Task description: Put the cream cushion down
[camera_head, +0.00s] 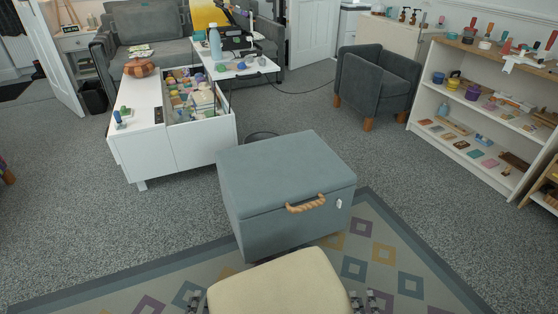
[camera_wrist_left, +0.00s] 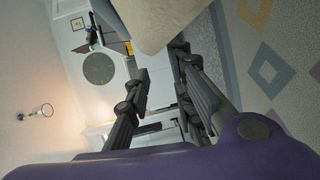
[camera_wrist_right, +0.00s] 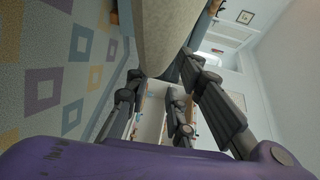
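The cream cushion (camera_head: 280,285) is at the bottom middle of the head view, its lower part cut off by the frame edge. My left gripper (camera_head: 194,300) is at its left side and my right gripper (camera_head: 363,301) at its right side. In the left wrist view the cushion (camera_wrist_left: 160,22) reaches down to the partly closed fingertips (camera_wrist_left: 160,68). In the right wrist view the cushion (camera_wrist_right: 165,35) narrows between the fingertips (camera_wrist_right: 160,75). The exact contact is partly hidden. The cushion appears held up between both grippers, in front of the blue-grey storage box.
The storage box (camera_head: 283,175) has its lid shut and a rope handle (camera_head: 305,203). It stands at the edge of a patterned rug (camera_head: 400,262). A white coffee table (camera_head: 172,150) is behind left, a grey armchair (camera_head: 378,85) behind right, and shelves (camera_head: 470,110) at right. Carpet is clear at left.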

